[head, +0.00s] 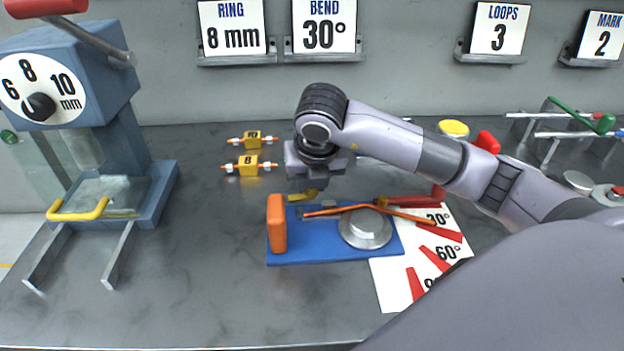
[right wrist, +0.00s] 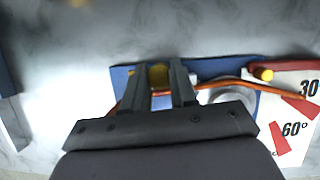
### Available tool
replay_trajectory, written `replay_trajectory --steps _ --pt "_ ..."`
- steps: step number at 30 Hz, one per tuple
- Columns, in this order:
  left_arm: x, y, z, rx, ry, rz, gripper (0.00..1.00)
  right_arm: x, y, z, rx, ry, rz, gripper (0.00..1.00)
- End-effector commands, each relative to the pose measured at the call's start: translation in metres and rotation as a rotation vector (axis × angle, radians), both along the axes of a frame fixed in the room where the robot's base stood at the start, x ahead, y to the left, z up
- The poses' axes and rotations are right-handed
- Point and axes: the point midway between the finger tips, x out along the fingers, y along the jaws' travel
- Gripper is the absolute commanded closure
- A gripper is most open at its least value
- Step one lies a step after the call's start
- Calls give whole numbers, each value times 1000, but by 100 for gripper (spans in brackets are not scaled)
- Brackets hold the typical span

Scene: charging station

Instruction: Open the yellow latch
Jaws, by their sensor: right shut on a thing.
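The yellow latch (head: 301,196) is at the back left of the blue board (head: 310,251), partly hidden by my right gripper. My right gripper (head: 309,188) points down over it and is shut on it. In the right wrist view the yellow latch (right wrist: 158,75) shows between the two fingers (right wrist: 160,75). An orange rod (head: 335,209) runs from beside the latch across the board, past a round grey disc (head: 365,228). My left gripper is in neither view.
An orange block (head: 277,224) stands on the board's left edge. A red handle (head: 415,203) lies behind the rod, and an angle card (head: 390,285) lies at the right. Two yellow blocks (head: 249,166) stand at the back left. A blue press (head: 75,85) stands farther left.

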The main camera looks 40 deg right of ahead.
Motion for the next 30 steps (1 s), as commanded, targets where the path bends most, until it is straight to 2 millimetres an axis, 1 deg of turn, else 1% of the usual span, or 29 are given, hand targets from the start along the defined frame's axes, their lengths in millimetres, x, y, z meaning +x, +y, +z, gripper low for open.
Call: replay_trajectory --steps 1,2,3,11,14,17,21,24,27,30 --pt "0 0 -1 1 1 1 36 -3 3 -5 4 16 8 70" --pt "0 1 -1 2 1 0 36 -3 3 -5 3 15 8 60" --pt "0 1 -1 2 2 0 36 -2 3 -5 3 14 7 47" --pt "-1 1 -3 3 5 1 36 -1 1 -2 2 6 4 47" --pt "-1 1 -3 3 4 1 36 -2 2 3 2 3 4 47" --pt "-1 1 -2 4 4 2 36 -6 4 15 2 1 6 47" --pt "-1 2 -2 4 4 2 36 -14 9 37 3 1 7 47" --pt "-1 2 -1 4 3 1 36 -20 11 51 3 3 8 47" --pt "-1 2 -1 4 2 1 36 -24 13 59 3 6 7 47" --pt "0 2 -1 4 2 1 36 -26 14 63 2 8 6 47"
